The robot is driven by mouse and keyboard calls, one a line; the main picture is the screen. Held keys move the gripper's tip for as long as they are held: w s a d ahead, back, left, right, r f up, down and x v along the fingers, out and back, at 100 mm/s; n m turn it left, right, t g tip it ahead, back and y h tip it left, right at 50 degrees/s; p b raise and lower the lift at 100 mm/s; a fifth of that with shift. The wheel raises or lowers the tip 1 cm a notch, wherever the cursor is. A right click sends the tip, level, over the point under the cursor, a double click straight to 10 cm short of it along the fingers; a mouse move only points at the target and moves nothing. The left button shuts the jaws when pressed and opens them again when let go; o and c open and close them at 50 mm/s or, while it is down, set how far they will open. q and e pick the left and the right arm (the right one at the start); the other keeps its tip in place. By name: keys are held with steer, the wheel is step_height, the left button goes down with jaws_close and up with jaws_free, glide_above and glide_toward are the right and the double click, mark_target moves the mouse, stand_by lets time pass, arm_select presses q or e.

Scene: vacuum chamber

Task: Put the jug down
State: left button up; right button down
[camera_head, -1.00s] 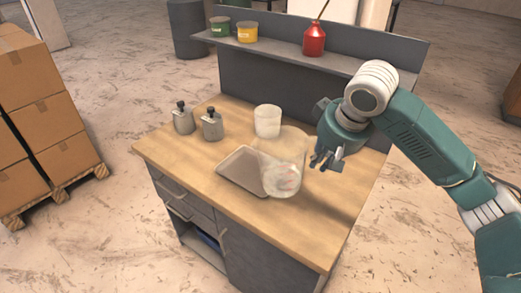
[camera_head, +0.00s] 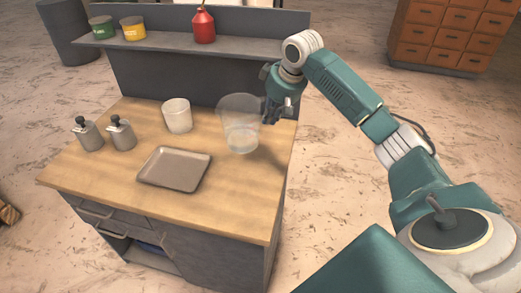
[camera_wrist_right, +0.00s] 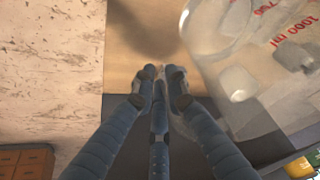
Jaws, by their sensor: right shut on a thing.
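The jug (camera_head: 240,128) is a large clear vessel. It appears upright over the right part of the wooden worktop (camera_head: 215,215), right of the tray. My right gripper (camera_head: 272,114) is at the jug's right side, shut on it, at the handle side. In the right wrist view the gripper's fingers (camera_wrist_right: 160,85) meet beside the clear jug (camera_wrist_right: 275,75), which has red volume markings. A dark shadow lies on the wood near the jug. I cannot tell whether its base touches the wood. My left gripper is out of view.
A grey-brown tray (camera_head: 175,168) lies left of the jug. The shelf (camera_head: 165,40) behind holds a red bottle (camera_head: 204,25) and two cans. The front right worktop is clear.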

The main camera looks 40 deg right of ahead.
step_height(320, 180, down, 16)
steer(key=p, duration=0.3)
steer(key=shift+r, duration=0.2)
steer(key=c, duration=1.8)
jaws_free()
steer(key=shift+o, duration=0.3)
steer(key=b+v, duration=0.2)
steer(key=v, duration=1)
